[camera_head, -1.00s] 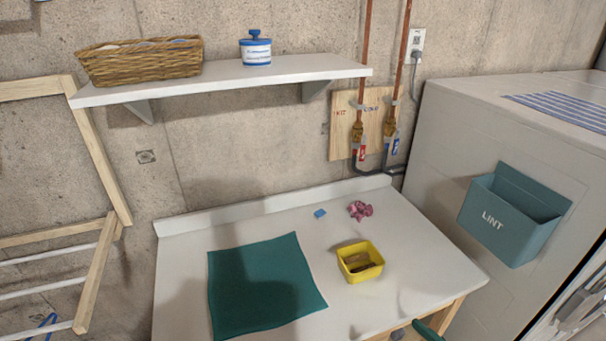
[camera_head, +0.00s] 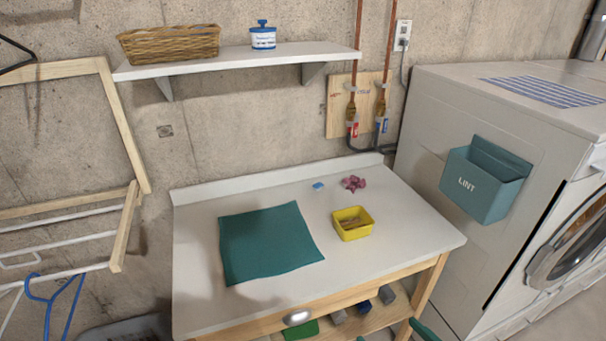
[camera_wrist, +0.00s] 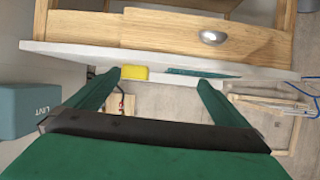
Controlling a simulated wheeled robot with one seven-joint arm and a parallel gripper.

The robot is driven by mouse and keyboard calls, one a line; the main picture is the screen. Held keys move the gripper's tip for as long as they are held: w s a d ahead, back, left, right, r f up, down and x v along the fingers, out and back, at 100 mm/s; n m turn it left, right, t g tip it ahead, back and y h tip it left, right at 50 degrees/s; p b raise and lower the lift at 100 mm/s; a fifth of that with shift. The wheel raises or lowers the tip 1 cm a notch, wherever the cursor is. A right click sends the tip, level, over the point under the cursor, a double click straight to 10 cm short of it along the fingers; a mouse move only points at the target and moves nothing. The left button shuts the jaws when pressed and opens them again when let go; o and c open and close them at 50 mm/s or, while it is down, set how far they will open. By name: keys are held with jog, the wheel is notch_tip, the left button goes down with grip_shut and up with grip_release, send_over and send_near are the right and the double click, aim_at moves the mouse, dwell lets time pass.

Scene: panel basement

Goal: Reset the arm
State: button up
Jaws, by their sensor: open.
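My gripper (camera_wrist: 155,85) is open and empty in the wrist view, its two dark green fingers spread apart. The white table top (camera_wrist: 70,52) lies beyond the fingers and looks turned over in that view. In the head view a small dark green piece at the bottom edge looks like part of my gripper; the rest of the arm is out of frame.
A washer-like machine (camera_head: 440,150) with a teal lint bin (camera_head: 482,182) stands on the right. A wooden rack (camera_head: 128,225) is on the left. A wall shelf (camera_head: 235,62) holds a wicker basket (camera_head: 170,44) and a white-blue tub (camera_head: 263,38). A drawer handle (camera_head: 297,317) faces front.

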jog(key=s+a+f+m+h, duration=0.3)
jog(key=s+a+f, duration=0.15)
jog(key=f, duration=0.25)
jog(key=s+a+f+m+h, duration=0.25)
jog(key=s+a+f, duration=0.2)
jog(key=f, duration=0.35)
jog(key=s+a+r+t, duration=0.1)
jog(key=s+a+r, duration=0.1)
jog(key=s, duration=0.3)
jog(key=s+a+r+n+y, duration=0.1)
jog(key=s+a+r, duration=0.2)
jog(key=s+a, duration=0.2)
jog(key=s+a+r+n+t, duration=0.1)
jog(key=s+a+r, duration=0.1)
jog(key=s+a, duration=0.2)
jog(key=shift+s+r+t, duration=0.25)
jog(key=shift+s+t, duration=0.05)
jog(key=shift+s, duration=0.95)
jog(key=shift+a, duration=0.1)
